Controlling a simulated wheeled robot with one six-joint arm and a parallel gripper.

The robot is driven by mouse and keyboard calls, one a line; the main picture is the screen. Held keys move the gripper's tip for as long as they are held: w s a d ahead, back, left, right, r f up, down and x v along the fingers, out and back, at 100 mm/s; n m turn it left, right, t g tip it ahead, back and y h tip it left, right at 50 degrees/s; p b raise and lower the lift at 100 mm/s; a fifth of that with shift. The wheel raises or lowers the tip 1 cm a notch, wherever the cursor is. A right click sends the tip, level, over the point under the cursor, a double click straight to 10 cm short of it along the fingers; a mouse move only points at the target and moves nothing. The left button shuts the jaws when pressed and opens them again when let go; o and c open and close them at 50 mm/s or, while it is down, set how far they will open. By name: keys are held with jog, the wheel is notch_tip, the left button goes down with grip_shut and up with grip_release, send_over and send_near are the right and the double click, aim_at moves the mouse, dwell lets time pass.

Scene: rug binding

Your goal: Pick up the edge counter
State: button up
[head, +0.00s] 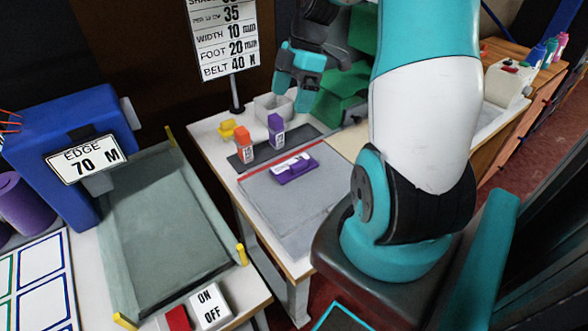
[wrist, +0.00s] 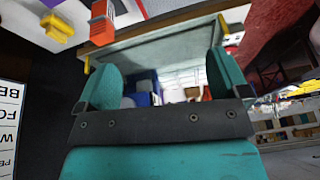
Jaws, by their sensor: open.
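A white plate reading "EDGE 70 M" (head: 86,159) is fixed to the front of a blue machine (head: 62,130) at the left in the head view. It is the only thing whose lettering I can read as edge. A purple device with a white label (head: 294,168) lies flat on the grey mat (head: 300,205) of the middle table; its lettering is too small to read. My gripper (head: 300,88) is up over the back of that table, apart from both. In the wrist view my gripper (wrist: 165,80) is open, with nothing held between the fingers.
An orange bottle-like item (head: 243,145) and an upright purple one (head: 276,130) stand behind the mat, near a yellow piece (head: 227,130) and a grey bin (head: 271,107). A tall sign (head: 224,38) rises behind. A grey-green tray (head: 165,235) with yellow corners lies left.

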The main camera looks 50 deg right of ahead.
jog(key=s+d+f+n, duration=0.1)
jog(key=s+d+f, duration=0.15)
jog(key=d, duration=0.45)
send_over(296, 159)
jog(key=s, duration=0.2)
notch_tip(296, 159, down, 11)
jog(key=shift+w+r, duration=0.1)
jog(key=shift+p+x, duration=0.5)
jog(key=shift+x, duration=2.5)
jog(key=shift+d, duration=0.15)
jog(key=c, duration=1.1)
